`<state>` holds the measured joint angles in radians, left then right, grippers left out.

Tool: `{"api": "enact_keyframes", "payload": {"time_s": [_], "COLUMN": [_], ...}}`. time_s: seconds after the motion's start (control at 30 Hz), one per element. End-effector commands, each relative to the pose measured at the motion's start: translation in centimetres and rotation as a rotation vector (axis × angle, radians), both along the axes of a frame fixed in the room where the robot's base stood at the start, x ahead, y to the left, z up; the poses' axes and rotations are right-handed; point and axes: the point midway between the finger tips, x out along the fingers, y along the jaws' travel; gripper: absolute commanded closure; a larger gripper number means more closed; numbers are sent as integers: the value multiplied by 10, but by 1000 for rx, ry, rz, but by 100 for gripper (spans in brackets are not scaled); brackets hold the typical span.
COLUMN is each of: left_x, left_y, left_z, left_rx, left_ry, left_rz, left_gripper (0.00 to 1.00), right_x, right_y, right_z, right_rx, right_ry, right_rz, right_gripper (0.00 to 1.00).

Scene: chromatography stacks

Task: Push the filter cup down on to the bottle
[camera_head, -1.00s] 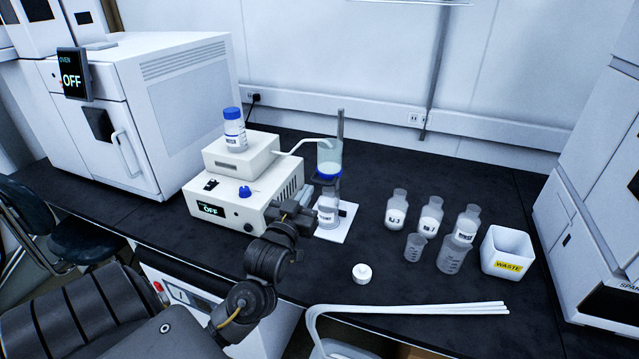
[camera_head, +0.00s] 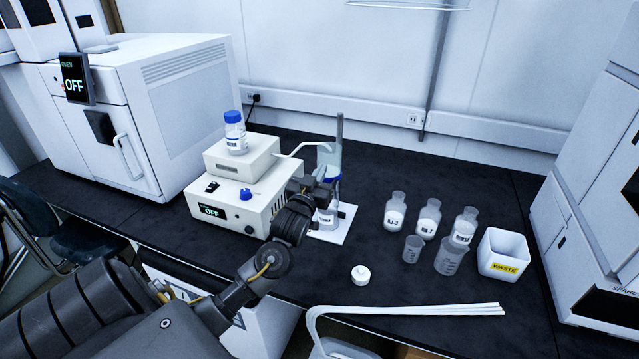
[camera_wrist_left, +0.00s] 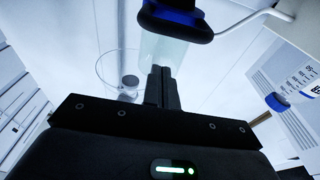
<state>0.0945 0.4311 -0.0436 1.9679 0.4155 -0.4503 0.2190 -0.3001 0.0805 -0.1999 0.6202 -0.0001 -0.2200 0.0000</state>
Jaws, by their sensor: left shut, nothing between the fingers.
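The translucent filter cup (camera_head: 329,158) with a blue band stands upright in front of a grey post, above the bottle (camera_head: 327,217) on a white base plate (camera_head: 338,232). My left gripper (camera_head: 322,178) is in front of the cup's lower part and partly hides it and the bottle. In the left wrist view the fingers (camera_wrist_left: 160,72) are shut and empty, their tips overlapping the translucent body below a dark blue part (camera_wrist_left: 178,18). I cannot tell whether they touch it, or whether the cup meets the bottle. My right gripper is out of view.
A white pump box (camera_head: 238,205) stands close left, with a blue-capped bottle (camera_head: 235,135) on top and a pale tube (camera_head: 300,147) reaching toward the cup. Several labelled bottles, beakers and a waste bin (camera_head: 504,255) stand to the right. A white cap (camera_head: 361,274) lies in front.

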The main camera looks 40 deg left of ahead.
Motion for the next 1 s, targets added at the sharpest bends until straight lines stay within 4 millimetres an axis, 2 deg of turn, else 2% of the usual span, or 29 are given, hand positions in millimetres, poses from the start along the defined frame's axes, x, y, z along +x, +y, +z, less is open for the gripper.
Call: {"api": "enact_keyframes", "payload": {"time_s": [0.03,0.2,0.7,0.9,1.0], "left_x": [-4,-7,-9,-9,-8], "left_y": [-2,-3,-4,-4,-4], "left_z": [-14,-31,-40,-78,-89], "left_rx": [-4,-3,-3,-6,-5], "left_ry": [15,10,9,13,11], "left_rz": [-2,-2,-2,0,-1], "left_gripper": [100,100,100,100,100], "right_x": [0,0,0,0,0], "right_y": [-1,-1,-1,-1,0], "right_z": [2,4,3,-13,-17], "right_rx": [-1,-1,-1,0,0], "right_ry": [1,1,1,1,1], "right_rz": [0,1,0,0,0], "right_gripper": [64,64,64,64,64]}}
